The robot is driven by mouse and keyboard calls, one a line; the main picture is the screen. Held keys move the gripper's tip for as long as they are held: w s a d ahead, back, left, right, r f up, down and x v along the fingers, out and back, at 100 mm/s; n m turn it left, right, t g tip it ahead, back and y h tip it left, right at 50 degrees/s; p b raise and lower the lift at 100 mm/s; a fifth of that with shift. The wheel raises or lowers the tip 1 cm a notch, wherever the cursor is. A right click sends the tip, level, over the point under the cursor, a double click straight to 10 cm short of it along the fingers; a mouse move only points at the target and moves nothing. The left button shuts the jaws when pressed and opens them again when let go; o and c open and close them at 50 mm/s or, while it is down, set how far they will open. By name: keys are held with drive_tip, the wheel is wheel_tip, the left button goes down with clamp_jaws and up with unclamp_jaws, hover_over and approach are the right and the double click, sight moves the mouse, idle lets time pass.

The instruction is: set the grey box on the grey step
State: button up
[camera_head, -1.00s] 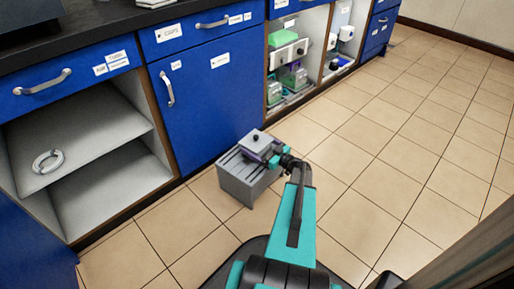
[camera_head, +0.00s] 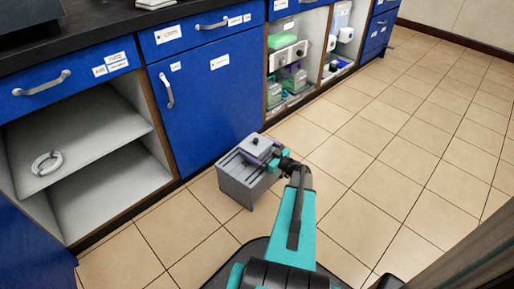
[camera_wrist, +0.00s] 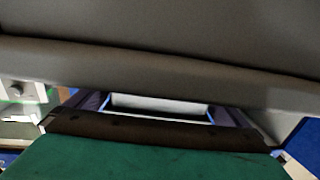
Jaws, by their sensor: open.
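The grey box (camera_head: 256,145), with a dark knob on its top, sits on top of the grey step (camera_head: 238,187). The step stands on the floor in front of the blue cabinets. My gripper (camera_head: 262,160) is open at the box, with a purple finger along its near side. The far finger is hidden in the head view. In the wrist view, a large grey surface, seemingly the box (camera_wrist: 160,62), fills the upper part very close to the camera. Parts of the purple fingers show below it. I cannot tell whether they touch the box.
A blue cabinet door (camera_head: 208,100) is close behind the step. An open shelf (camera_head: 85,150) with a white ring (camera_head: 46,163) is at left. Shelves with bottles and devices (camera_head: 290,65) are farther right. The tiled floor (camera_head: 390,150) to the right is clear.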

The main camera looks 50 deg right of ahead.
drive_tip(key=shift+r, duration=0.15)
drive_tip(key=shift+s, duration=0.3)
drive_tip(key=s+p, duration=0.4)
drive_tip(key=s, duration=0.7)
drive_tip(key=shift+s+d, duration=0.2)
drive_tip(key=shift+d, duration=0.1)
drive_tip(key=shift+s, duration=0.15)
